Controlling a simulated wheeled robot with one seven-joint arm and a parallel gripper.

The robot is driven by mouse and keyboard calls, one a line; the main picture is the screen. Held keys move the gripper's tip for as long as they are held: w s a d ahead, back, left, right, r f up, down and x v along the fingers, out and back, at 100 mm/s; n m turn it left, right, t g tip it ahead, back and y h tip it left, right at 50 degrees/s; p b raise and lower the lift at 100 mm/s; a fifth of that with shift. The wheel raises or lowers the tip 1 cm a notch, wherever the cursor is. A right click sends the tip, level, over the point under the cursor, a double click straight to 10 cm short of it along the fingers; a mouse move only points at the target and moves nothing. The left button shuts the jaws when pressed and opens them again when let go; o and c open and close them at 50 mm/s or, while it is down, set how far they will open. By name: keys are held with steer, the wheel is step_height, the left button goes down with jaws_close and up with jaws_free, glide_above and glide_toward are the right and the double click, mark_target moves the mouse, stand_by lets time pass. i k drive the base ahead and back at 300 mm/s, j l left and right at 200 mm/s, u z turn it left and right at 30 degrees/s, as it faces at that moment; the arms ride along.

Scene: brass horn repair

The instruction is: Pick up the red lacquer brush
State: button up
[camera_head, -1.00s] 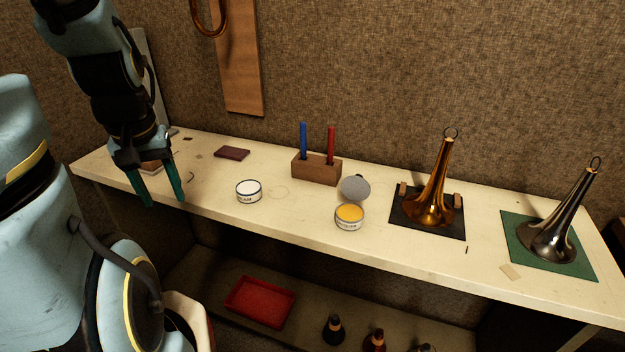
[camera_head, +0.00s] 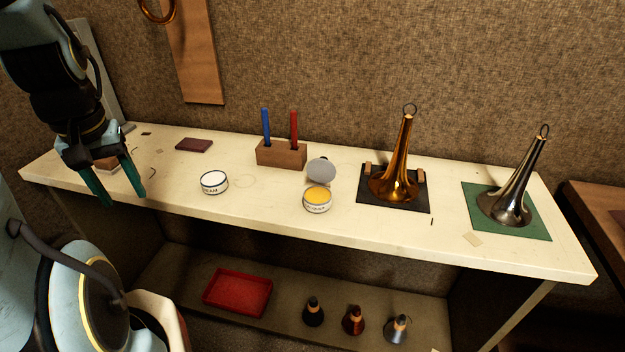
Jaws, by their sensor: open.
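The red lacquer brush (camera_head: 294,129) stands upright in a wooden block holder (camera_head: 281,154) toward the back of the bench. A blue brush (camera_head: 266,127) stands in the same block, to its left. The lower ends of both are hidden in the block. My gripper (camera_head: 122,202) is open and empty, its two green fingers pointing down near the left end of the bench. It is well to the left of the red brush and apart from it.
A white tin (camera_head: 214,183), an open yellow tin (camera_head: 317,201) and its grey lid (camera_head: 321,170) stand before the block. A brass bell (camera_head: 396,185) and a dark bell (camera_head: 507,206) stand on mats at right. A red tray (camera_head: 238,293) and bottles occupy the shelf below.

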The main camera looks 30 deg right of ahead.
mark_target(294, 135)
steer(key=k+l+z, duration=0.2)
steer(key=k, duration=0.45)
steer(key=j+z, duration=0.15)
steer(key=z, duration=0.35)
steer(key=i+j+z, duration=0.1)
steer(key=z, duration=0.35)
steer(key=j+z, duration=0.2)
steer(key=z, duration=0.3)
steer(key=i+j, duration=0.3)
steer(key=l, duration=0.5)
steer(key=k+l+u, duration=0.1)
steer(key=l, duration=0.35)
steer(key=k+l, duration=0.1)
steer(key=l, duration=0.4)
steer(key=u, duration=2.65)
